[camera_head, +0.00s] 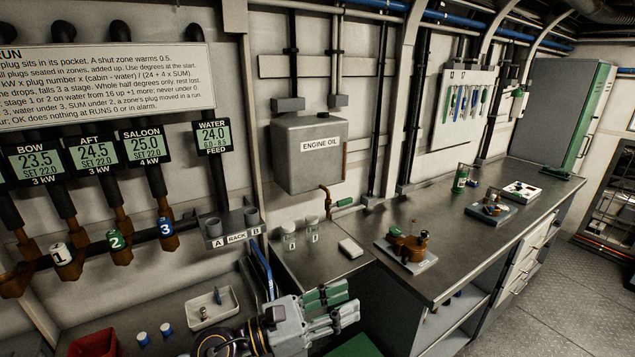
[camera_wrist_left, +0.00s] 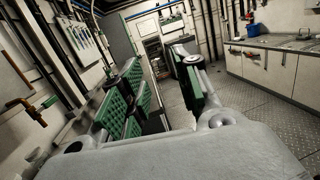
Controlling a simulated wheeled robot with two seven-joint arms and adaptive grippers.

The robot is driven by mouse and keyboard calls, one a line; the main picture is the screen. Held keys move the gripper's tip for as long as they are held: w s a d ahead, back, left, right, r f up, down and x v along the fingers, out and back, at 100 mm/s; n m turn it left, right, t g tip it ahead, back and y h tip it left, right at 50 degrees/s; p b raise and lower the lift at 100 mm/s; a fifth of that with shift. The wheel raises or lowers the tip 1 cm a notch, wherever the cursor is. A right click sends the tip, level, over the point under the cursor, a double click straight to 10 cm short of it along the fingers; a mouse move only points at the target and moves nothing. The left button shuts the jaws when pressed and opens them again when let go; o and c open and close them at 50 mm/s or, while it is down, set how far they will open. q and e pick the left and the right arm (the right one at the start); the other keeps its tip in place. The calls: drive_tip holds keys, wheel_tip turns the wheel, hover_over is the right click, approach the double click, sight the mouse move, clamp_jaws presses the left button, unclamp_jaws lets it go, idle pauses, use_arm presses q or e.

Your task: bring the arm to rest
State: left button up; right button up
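My left gripper (camera_head: 342,306) is at the bottom middle of the head view, in front of the metal bench. Its green-padded fingers stand apart with nothing between them. The left wrist view shows the same gripper (camera_wrist_left: 166,88) with an empty gap and the room's floor beyond it. No contact between the gripper and the bench is visible. My right gripper is in neither view.
The bench (camera_head: 455,228) carries a brown pump-like fitting (camera_head: 408,244), a white box (camera_head: 351,248) and jars (camera_head: 312,230). Numbered plugs (camera_head: 115,241) and a rack (camera_head: 232,228) are at left. A red bin (camera_head: 93,344) and white tray (camera_head: 212,307) are below. The floor (camera_head: 590,265) is clear.

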use_arm(q)
drive_tip(key=w+a+r+n+t+y, duration=0.35)
drive_tip(key=a+n+t, duration=0.2)
drive_tip(key=n, duration=0.45)
drive_tip(key=w+a+r+n+t+y, duration=0.2)
drive_tip(key=w+a+n+t+y, duration=0.15)
drive_tip(key=n+t, duration=0.5)
drive_tip(key=a+f+n+g+y, duration=0.6)
drive_tip(key=a+f+n+y, duration=0.8)
drive_tip(key=n, duration=0.7)
drive_tip(key=s+a+f+n+g+h, duration=0.3)
drive_tip(key=s+f+n+g, duration=0.7)
drive_tip(key=s+f, duration=0.9)
wheel_tip(320, 180, down, 30)
drive_tip(key=s+m+g+p, duration=0.2)
drive_tip(key=p, duration=0.1)
drive_tip(key=s+a+f+p, duration=0.1)
drive_tip(key=s+a+f, duration=0.1)
drive_tip(key=s+f, duration=0.6)
drive_tip(key=s+a+f+g+p, duration=0.1)
drive_tip(key=s+a+f, duration=0.1)
drive_tip(key=s+f, duration=0.7)
drive_tip(key=s, duration=0.5)
drive_tip(key=shift+a+f+g, duration=0.3)
